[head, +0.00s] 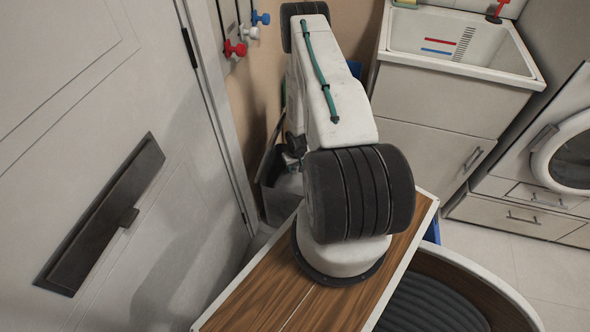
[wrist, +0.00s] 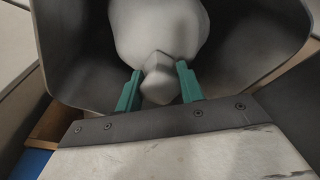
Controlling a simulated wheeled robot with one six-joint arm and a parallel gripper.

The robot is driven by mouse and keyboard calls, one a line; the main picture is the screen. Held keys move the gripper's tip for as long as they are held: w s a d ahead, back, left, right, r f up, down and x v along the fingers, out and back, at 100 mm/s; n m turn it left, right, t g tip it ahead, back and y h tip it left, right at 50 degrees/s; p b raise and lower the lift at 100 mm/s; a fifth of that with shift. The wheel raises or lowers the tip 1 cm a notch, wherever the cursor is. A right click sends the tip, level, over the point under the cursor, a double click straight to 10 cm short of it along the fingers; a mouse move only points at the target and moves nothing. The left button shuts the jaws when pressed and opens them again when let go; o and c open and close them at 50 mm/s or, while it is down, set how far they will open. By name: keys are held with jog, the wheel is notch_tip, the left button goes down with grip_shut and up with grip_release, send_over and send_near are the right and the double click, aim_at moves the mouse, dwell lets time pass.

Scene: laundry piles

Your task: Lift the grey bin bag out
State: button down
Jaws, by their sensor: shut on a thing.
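The grey bin bag (wrist: 158,28) is a pale, rounded, full-looking bag with a knotted neck, inside a dark grey bin (wrist: 75,55) in the wrist view. My gripper (wrist: 160,73) has two teal fingers, one on each side of the knot, and is shut on it. In the head view the bag (head: 289,183) shows only in part, within the bin (head: 274,206) that stands by the wall behind my arm. My gripper is hidden there by my own arm. The bag's lower part is hidden in the wrist view.
A white door (head: 100,120) with a dark handle plate is close on the left. A white sink cabinet (head: 440,120) stands at the back right, with a washing machine (head: 572,155) at the right edge. Red and blue valves (head: 236,49) are on the wall.

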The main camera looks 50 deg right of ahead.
jog(key=shift+r, duration=5.1)
jog(key=c, duration=0.8)
grip_release()
jog(key=shift+s+a+r, duration=0.1)
jog(key=shift+s+r, duration=0.1)
jog(key=shift+r, duration=1.1)
jog(key=shift+s+a+r, duration=0.1)
jog(key=shift+s+r, duration=0.05)
jog(key=shift+r, duration=1.1)
jog(key=shift+s+r, duration=0.2)
jog(key=shift+r, duration=1.1)
